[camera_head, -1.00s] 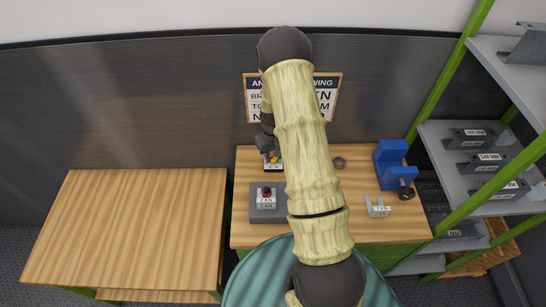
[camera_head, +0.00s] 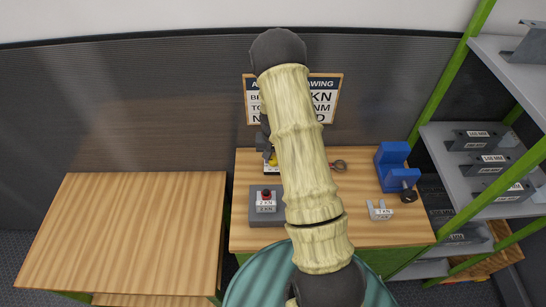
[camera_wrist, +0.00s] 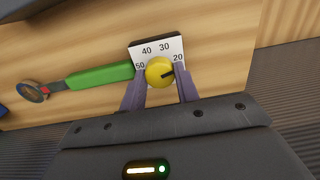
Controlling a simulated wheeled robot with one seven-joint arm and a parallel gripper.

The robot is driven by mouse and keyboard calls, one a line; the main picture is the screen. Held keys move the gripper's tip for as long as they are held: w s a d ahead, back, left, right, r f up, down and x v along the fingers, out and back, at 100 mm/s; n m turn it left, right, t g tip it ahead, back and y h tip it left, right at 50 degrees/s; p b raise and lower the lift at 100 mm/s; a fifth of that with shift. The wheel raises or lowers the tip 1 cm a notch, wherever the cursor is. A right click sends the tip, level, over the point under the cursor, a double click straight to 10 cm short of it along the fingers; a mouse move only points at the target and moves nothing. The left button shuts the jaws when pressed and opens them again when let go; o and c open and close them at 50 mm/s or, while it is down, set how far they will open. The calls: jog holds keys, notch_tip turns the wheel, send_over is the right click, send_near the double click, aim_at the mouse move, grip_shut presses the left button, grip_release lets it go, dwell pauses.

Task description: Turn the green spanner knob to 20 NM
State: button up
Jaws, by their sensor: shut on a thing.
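The spanner lies on the wooden workbench, its green handle (camera_wrist: 100,76) running left to a round grey head (camera_wrist: 32,92) in the wrist view. Its yellow knob (camera_wrist: 158,68) sits in front of a white dial plate (camera_wrist: 150,46) marked 50, 40, 30 and 20. The knob's black pointer mark faces right, near the 20 side; exact alignment is unclear. My gripper (camera_wrist: 161,82) is shut on the knob, with a purple finger on each side. In the head view my arm hides most of the spanner; its ring end (camera_head: 339,166) shows right of the arm.
A grey box with a red button (camera_head: 265,203) stands in front of the gripper. A blue vice-like device (camera_head: 392,165) and a small labelled metal bracket (camera_head: 380,211) are at right. A sign (camera_head: 328,98) hangs behind. The left table (camera_head: 130,230) is clear.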

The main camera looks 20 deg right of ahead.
jog(key=o, duration=1)
jog(key=shift+c, duration=0.2)
jog(key=shift+r, duration=0.15)
notch_tip(320, 180, up, 17)
jog(key=b, duration=0.3)
jog(key=shift+r, duration=0.1)
jog(key=s+a+n+t, duration=0.1)
jog(key=s+a+n, duration=0.1)
jog(key=s+a, duration=0.3)
jog(key=s+a+r+n+t, duration=0.1)
jog(key=s+a, duration=0.5)
jog(key=s, duration=0.7)
jog(key=shift+s+r+n+t, duration=0.15)
jog(key=shift+n+t, duration=0.15)
jog(key=shift+n, duration=0.6)
